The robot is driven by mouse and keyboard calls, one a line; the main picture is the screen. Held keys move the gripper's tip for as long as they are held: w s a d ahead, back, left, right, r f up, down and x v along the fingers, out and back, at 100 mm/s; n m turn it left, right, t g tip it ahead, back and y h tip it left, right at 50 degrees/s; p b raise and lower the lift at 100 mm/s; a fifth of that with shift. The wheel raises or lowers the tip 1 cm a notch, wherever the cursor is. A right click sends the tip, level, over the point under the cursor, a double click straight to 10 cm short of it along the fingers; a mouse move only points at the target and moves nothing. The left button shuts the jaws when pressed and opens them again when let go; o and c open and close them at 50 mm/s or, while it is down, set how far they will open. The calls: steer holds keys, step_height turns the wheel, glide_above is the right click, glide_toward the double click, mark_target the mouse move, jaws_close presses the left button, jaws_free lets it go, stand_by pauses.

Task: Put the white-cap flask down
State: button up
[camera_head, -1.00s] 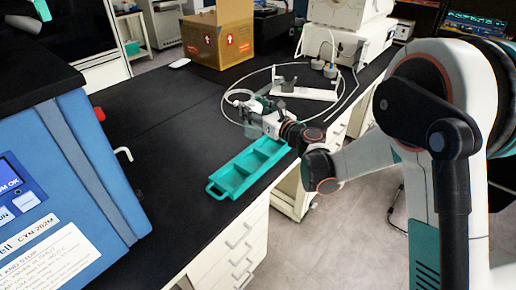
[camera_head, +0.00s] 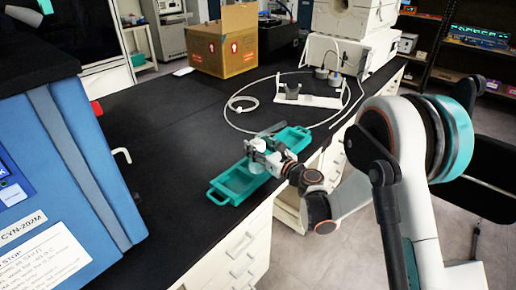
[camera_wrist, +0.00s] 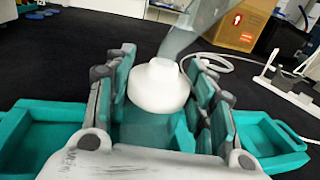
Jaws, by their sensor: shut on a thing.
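The white-cap flask shows in the wrist view as a rounded white cap (camera_wrist: 158,88) between my fingers, with a grey angled piece above it. Its body is largely hidden below the cap. My gripper (camera_wrist: 160,75) is shut on it, a finger on each side. In the head view my gripper (camera_head: 260,147) is over the middle of a teal tray (camera_head: 222,197), and the flask is hard to make out there. The tray also shows in the wrist view (camera_wrist: 262,132), its compartments on both sides of the gripper. Whether the flask touches the tray floor cannot be told.
The tray lies on a black bench (camera_head: 165,130) near its right edge. A looped white tube (camera_head: 232,118) and a white stand (camera_head: 305,99) lie behind it. A cardboard box (camera_head: 224,42) stands farther back. A blue machine (camera_head: 75,150) fills the left side.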

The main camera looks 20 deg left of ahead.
steer(key=o, duration=1.3)
steer(key=shift+d+r, duration=0.15)
steer(key=v, duration=1.2)
steer(key=shift+p, duration=0.4)
